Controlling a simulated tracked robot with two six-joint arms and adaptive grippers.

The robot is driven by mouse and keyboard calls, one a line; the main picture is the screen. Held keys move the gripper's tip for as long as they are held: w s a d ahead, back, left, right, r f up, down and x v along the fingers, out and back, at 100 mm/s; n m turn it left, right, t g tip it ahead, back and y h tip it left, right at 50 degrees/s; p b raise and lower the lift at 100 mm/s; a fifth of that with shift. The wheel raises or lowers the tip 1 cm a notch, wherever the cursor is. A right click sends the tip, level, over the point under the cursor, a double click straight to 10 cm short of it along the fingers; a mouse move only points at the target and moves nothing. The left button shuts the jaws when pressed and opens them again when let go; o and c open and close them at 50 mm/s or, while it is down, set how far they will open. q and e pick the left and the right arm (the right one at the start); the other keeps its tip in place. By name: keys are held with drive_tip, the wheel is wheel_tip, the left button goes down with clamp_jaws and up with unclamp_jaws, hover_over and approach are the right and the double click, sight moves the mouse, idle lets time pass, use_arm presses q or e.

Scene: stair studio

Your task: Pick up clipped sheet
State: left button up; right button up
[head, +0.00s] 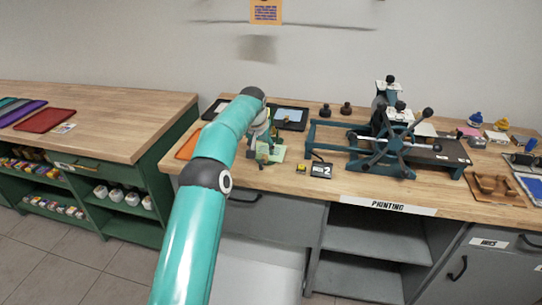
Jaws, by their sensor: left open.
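My left gripper (264,152) is at the end of my teal arm, low over the left part of the printing bench. It is open, and its fingers are small and partly hidden by the arm. A pale green sheet-like piece (278,154) lies on the bench right beside the fingers. I cannot tell whether a clip is on it or whether the fingers touch it. My right gripper is not in view.
A dark tray with a pale inside (291,115) and an orange sheet (188,145) are close by. A blue press with a wheel (388,145) fills the bench's middle. A green-framed bench (110,140) stands left.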

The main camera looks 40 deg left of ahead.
sight(264, 158)
use_arm(q)
drive_tip(key=shift+p+x, duration=0.7)
drive_tip(key=shift+x, duration=2.45)
drive_tip(key=c, duration=0.9)
drive_tip(key=shift+r, duration=0.15)
